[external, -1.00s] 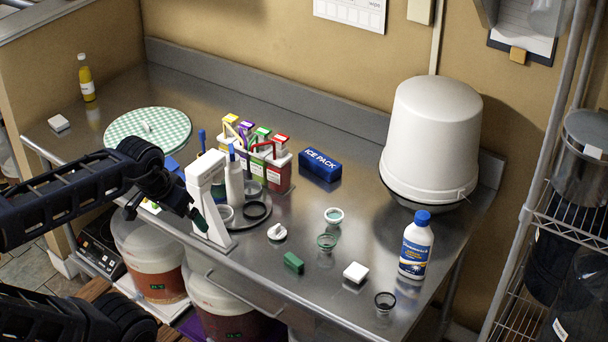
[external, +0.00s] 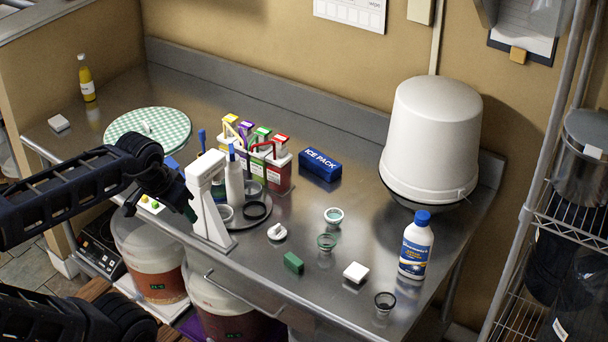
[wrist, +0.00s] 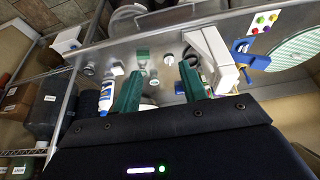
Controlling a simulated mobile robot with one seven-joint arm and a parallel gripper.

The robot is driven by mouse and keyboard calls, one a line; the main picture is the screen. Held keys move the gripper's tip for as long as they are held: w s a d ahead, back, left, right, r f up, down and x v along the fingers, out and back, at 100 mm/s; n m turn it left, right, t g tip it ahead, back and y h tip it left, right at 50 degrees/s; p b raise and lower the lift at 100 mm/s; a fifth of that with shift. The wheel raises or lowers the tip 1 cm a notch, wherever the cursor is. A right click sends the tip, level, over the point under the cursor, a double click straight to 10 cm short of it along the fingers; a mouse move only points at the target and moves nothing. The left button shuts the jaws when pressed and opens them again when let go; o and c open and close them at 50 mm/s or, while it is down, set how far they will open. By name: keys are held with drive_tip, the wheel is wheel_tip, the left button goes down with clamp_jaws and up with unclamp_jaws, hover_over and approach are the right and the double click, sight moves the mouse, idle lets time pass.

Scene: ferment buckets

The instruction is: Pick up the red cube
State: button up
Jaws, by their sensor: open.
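I cannot make out a separate red cube in either view. A small white board with coloured pieces (external: 151,205) lies at the table's front left, partly behind my arm. In the wrist view this board (wrist: 263,22) is at the upper right and carries yellow, green, purple and red pieces, too small to tell if any is a cube. My gripper (external: 190,211) is over the front edge, beside the white stand (external: 207,200). Its green fingers (wrist: 161,72) are apart with nothing between them. A green block (external: 293,262) lies on the steel table (external: 330,285).
Bottles with coloured caps (external: 272,165), a blue ice pack (external: 320,165) and a large white bucket (external: 430,135) stand behind. A white bottle with a blue cap (external: 415,245), small cups and a white block (external: 355,272) are to the right. A round checked board (external: 150,125) lies left.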

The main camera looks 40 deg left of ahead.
drive_tip(key=w+a+r+n+g, duration=0.2)
drive_tip(key=w+a+r+n, duration=0.7)
drive_tip(key=w+a, duration=0.5)
drive_tip(key=w+a+f+n+g, duration=0.15)
drive_tip(key=w+a+n, duration=0.45)
drive_tip(key=a, duration=0.6)
drive_tip(key=w+a+f+n+g, duration=0.1)
drive_tip(key=w+a+f+n, duration=0.2)
drive_tip(key=w+a+n, duration=0.65)
drive_tip(key=s+a+f+m, duration=0.1)
drive_tip(key=f, duration=1.1)
drive_tip(key=s+a+f+m, duration=0.1)
drive_tip(key=f, duration=1.1)
drive_tip(key=a+f+m, duration=0.1)
drive_tip(key=f, duration=1.1)
drive_tip(key=shift+s+m, duration=0.35)
drive_tip(key=shift+s, duration=0.05)
drive_tip(key=shift+c, duration=0.4)
clamp_jaws()
